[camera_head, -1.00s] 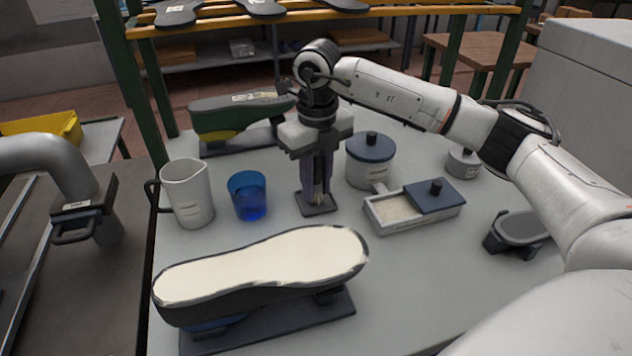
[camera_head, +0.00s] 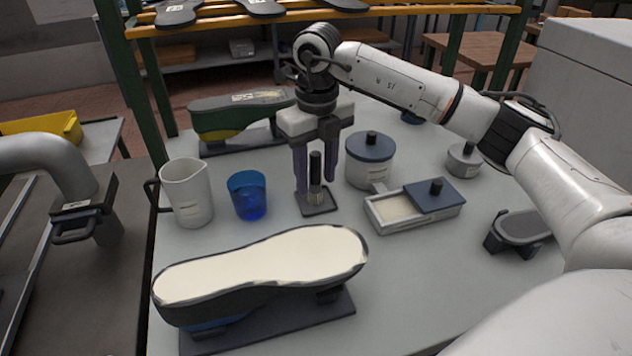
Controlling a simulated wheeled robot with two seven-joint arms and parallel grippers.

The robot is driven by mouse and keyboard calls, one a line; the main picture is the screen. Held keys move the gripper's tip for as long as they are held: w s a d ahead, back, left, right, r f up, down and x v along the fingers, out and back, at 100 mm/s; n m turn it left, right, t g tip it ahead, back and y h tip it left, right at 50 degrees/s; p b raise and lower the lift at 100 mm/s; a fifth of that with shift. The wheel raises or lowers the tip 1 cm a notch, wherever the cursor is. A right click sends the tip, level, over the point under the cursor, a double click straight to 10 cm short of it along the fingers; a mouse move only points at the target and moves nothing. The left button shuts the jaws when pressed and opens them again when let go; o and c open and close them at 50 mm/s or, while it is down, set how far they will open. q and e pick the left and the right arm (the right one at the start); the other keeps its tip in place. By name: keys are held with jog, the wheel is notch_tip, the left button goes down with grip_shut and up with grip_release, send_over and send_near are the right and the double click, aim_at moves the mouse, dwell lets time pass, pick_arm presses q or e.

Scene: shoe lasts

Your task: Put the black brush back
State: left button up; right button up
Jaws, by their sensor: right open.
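The black brush (camera_head: 315,172) stands upright, handle up, on a small dark square base (camera_head: 320,208) near the middle of the table. My right gripper (camera_head: 316,183) is open and points down, with one finger on each side of the brush. A gap shows between the fingers and the handle. My left gripper is not in view.
A white jug (camera_head: 187,193) and a blue cup (camera_head: 248,196) stand to the left. A lidded pot (camera_head: 370,160) and an open-ended box (camera_head: 397,211) stand to the right. A shoe last with a pale sole (camera_head: 265,268) lies in front; another last (camera_head: 236,115) is behind.

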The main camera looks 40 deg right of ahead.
notch_tip(320, 180, up, 10)
jog(key=shift+s+f, duration=0.1)
jog(key=shift+f, duration=0.05)
jog(key=shift+s, duration=0.1)
